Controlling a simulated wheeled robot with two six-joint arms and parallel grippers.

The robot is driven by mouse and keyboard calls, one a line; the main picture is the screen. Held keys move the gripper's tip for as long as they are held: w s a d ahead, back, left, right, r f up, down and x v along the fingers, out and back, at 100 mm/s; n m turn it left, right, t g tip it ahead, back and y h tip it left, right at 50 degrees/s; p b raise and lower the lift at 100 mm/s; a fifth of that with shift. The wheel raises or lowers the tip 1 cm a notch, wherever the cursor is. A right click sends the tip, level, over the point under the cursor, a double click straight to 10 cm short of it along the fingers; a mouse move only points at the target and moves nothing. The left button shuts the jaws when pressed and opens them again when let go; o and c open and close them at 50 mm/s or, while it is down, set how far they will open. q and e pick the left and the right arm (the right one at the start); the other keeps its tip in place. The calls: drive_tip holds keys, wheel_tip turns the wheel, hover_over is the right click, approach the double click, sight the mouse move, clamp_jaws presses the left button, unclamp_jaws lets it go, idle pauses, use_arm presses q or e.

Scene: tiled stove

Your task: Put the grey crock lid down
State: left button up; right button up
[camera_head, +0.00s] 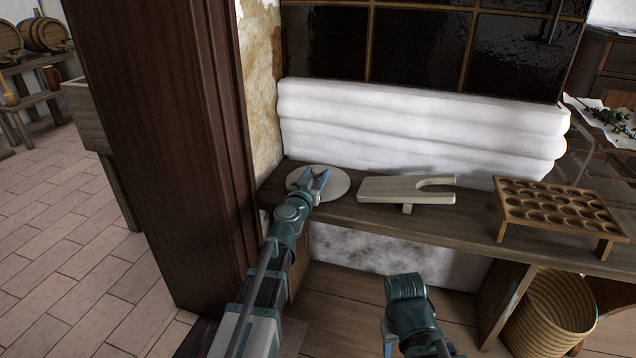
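The grey crock lid (338,187) is a pale, flat round disc at the left end of the wooden bench. It appears to lie flat on the bench top. My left gripper (315,175) is over the lid, its two fingers spread apart with a gap between them. The gripper and wrist cover the middle and near left part of the lid, so any knob is hidden. I cannot tell whether the fingertips touch it. My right arm shows low in the middle, in front of the bench, but its fingers are not visible.
On the bench (350,214), a pale wooden bootjack (390,189) lies right of the lid, and a wooden rack with several round holes (555,208) stands further right. A ribbed yellow basket (548,315) is below. A dark wooden post (170,130) stands close on the left.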

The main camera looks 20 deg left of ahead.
use_arm(q)
clamp_jaws()
drive_tip(key=shift+r, duration=0.2)
use_arm(e)
drive_tip(key=shift+r, duration=0.2)
